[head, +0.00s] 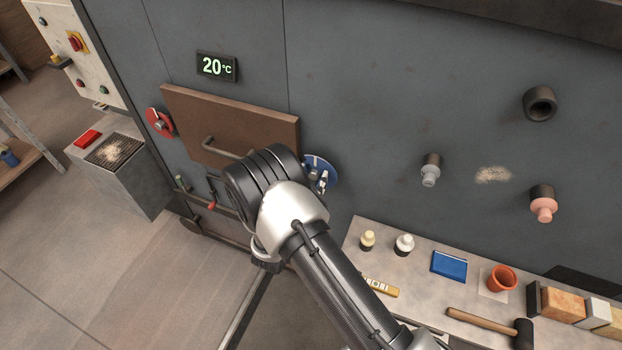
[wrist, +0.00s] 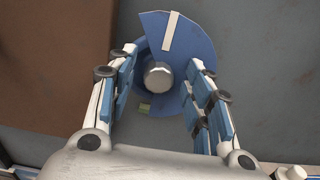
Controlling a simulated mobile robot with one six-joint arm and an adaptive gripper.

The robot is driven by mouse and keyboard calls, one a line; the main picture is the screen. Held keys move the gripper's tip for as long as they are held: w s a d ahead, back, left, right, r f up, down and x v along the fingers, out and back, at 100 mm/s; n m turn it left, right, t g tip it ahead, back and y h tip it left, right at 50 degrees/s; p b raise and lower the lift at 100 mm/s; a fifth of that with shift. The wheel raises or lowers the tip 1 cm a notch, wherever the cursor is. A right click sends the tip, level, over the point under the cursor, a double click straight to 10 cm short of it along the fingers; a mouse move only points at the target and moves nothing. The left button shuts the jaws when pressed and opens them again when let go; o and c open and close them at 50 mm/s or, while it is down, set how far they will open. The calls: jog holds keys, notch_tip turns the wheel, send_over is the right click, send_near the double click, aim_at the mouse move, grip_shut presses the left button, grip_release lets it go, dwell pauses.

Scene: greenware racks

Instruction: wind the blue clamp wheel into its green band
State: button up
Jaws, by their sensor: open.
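The blue clamp wheel (wrist: 190,35) is on the dark kiln wall, with a white strip at its top and a round silver hub (wrist: 158,77). In the head view the blue wheel (head: 325,168) shows beside the brown door, partly hidden by my arm. My gripper (wrist: 162,60) is open, with one finger on each side of the hub. Gaps show between the hub and both fingers; I cannot tell how deep the fingers reach. A small pale green patch (wrist: 144,107) shows below left of the hub; the white strip is well away from it.
The brown door (head: 235,128) with its bar handle is left of the wheel, and a red dial (head: 160,122) is beyond it. Grey and pink plugs (head: 543,206) stick out of the wall at right. A cluttered bench (head: 420,262) stands below right.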

jog(key=shift+c, duration=0.2)
jog(key=c, duration=1)
jog(key=shift+m+b, duration=0.4)
jog(key=m+b, duration=0.3)
jog(key=shift+d+f+m, duration=0.1)
jog(key=shift+f+m, duration=0.1)
jog(key=shift+m, duration=0.1)
jog(key=m+b, duration=0.4)
jog(key=b, duration=0.1)
jog(key=shift+d+f+m, duration=0.1)
jog(key=shift+m, duration=0.2)
jog(key=m+b, duration=0.5)
jog(key=b, duration=0.1)
jog(key=shift+s+d+f, duration=0.1)
jog(key=shift+f, duration=0.05)
jog(key=m+b, duration=0.2)
jog(key=b, duration=0.1)
jog(key=shift+m+b, duration=0.3)
jog(key=shift+b, duration=0.1)
